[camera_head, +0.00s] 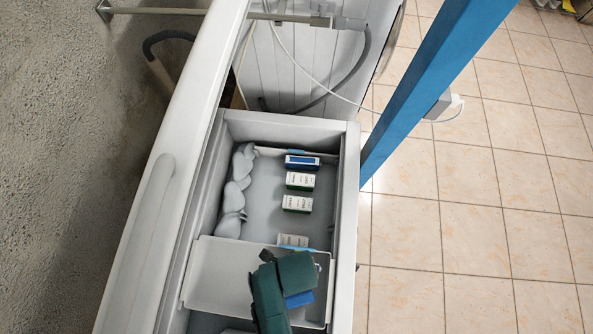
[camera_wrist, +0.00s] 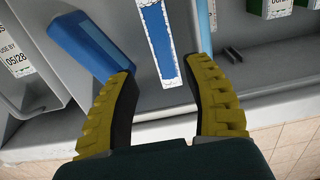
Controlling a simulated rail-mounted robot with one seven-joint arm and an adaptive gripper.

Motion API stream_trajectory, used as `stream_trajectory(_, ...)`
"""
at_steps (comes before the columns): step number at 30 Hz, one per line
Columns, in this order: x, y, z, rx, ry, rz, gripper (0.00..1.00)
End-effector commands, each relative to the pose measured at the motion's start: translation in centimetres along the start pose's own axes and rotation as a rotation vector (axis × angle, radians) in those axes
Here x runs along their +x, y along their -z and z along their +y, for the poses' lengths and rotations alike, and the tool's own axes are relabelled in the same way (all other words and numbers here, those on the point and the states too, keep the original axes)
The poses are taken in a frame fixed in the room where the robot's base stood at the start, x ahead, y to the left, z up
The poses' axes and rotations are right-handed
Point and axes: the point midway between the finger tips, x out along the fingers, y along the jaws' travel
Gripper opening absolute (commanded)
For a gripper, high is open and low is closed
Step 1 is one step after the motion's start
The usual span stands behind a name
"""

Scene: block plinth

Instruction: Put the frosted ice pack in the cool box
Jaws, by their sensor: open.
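My gripper (camera_wrist: 165,85) is open, its yellow ribbed fingers apart. A narrow blue strip with white frosted edges (camera_wrist: 158,45), which looks like the frosted ice pack, shows beyond the fingertips and between them. A plain blue block (camera_wrist: 88,45) lies tilted beside the left finger, without visible frost. In the head view my dark green gripper is over the near part of the open white chest (camera_head: 345,215), and a blue piece (camera_head: 300,298) shows under it; I cannot tell which pack this is. No separate cool box can be made out for certain.
Several small labelled boxes (camera_head: 298,203) stand in a row on the chest floor. Lumpy grey packs (camera_head: 235,190) line its left wall. A pale shelf or divider (camera_head: 215,265) lies near my gripper. A blue post (camera_head: 430,75) rises at the right, beside tiled floor.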

Motion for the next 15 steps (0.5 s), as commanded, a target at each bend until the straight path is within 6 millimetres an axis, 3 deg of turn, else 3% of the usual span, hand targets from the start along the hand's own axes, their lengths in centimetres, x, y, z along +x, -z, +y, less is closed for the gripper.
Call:
stream_trajectory(1, 1.6, 0.0, 0.1, 0.000, -0.005, 0.002, 0.50)
stream_trajectory(7, 6.4, 0.0, 0.0, 0.000, -0.001, 0.000, 0.50)
stream_trajectory(15, 9.7, -0.2, -0.2, 0.000, 0.001, -0.001, 0.50)
